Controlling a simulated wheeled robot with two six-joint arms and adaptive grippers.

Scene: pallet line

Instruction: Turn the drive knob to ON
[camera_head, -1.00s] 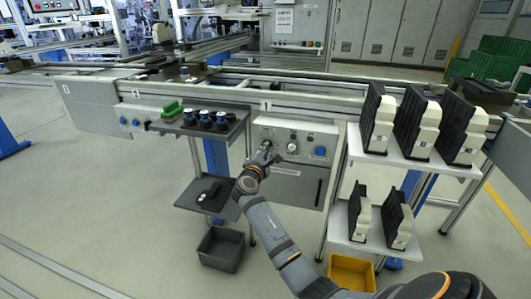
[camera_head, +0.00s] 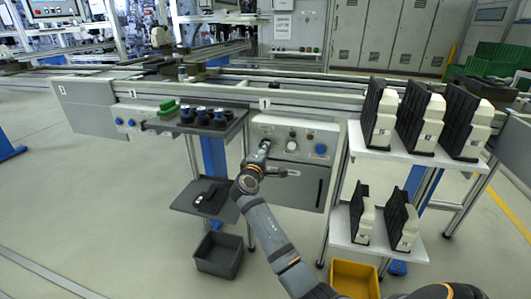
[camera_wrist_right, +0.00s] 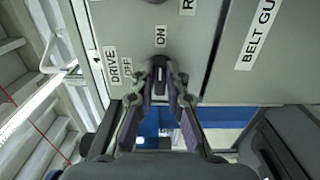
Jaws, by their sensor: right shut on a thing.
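The drive knob (camera_wrist_right: 160,64) is black and sits on the grey panel (camera_wrist_right: 198,80) in the right wrist view. The DRIVE label (camera_wrist_right: 112,66) and OFF label (camera_wrist_right: 128,68) are left of it, and the ON label (camera_wrist_right: 160,36) is above it in that picture. My right gripper (camera_wrist_right: 162,76) is shut on the knob, one finger on each side. The fingers hide part of the knob, and I cannot tell its exact angle. In the head view my right gripper (camera_head: 264,148) is at the left of the control box (camera_head: 312,133) and covers the knob. My left gripper is out of view.
A white button (camera_head: 292,146) and a blue button (camera_head: 320,149) are right of my gripper. A shelf with dark blue-topped parts (camera_head: 203,116) is close on the left. Racks with black-and-cream units (camera_head: 378,117) stand on the right. Grey (camera_head: 219,254) and yellow (camera_head: 354,279) bins are below.

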